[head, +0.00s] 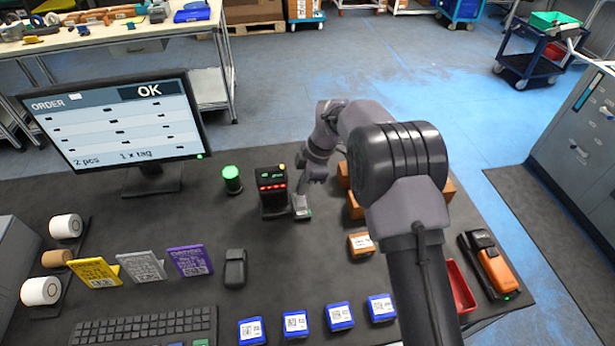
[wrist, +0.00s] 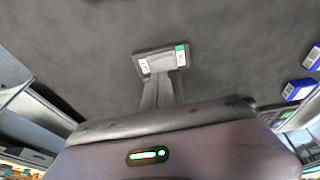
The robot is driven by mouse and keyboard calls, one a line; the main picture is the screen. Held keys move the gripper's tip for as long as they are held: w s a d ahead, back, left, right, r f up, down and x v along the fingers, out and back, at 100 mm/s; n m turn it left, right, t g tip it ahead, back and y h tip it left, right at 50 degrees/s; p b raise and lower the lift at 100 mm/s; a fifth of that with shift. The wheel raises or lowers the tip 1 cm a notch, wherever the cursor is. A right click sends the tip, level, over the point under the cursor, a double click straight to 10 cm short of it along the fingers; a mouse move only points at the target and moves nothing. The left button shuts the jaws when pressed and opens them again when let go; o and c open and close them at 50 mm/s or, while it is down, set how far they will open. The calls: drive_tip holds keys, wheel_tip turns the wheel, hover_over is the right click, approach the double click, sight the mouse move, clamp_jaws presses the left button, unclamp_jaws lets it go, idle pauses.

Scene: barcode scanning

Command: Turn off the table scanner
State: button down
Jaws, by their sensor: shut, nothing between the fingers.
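The table scanner (head: 272,192) is a black upright box with a lit green display and a row of red lights, standing near the middle of the table. A small grey switch plate (head: 301,207) lies at its right foot. In the wrist view the plate (wrist: 161,60) carries two white labels, and a green patch shows at its right end. My gripper (head: 304,190) is shut and empty, pointing down at the plate. In the wrist view its fingers (wrist: 163,80) overlap the plate's lower edge; I cannot tell whether they touch it.
A green-lit cylinder (head: 232,178) stands left of the scanner, and a monitor (head: 112,120) reading OK is further left. Orange boxes (head: 360,243) stand to the right under my arm. Blue boxes (head: 296,323) line the front. An orange handheld device (head: 494,268) lies far right.

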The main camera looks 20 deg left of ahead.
sight(301, 202)
drive_tip(key=shift+w+f, duration=0.2)
drive_tip(key=shift+f, duration=1.15)
drive_tip(key=shift+w+f+b, duration=0.1)
drive_tip(key=shift+f+b, duration=0.25)
drive_tip(key=shift+b, duration=0.15)
drive_tip(key=shift+s+d, duration=0.3)
drive_tip(key=shift+s, duration=0.4)
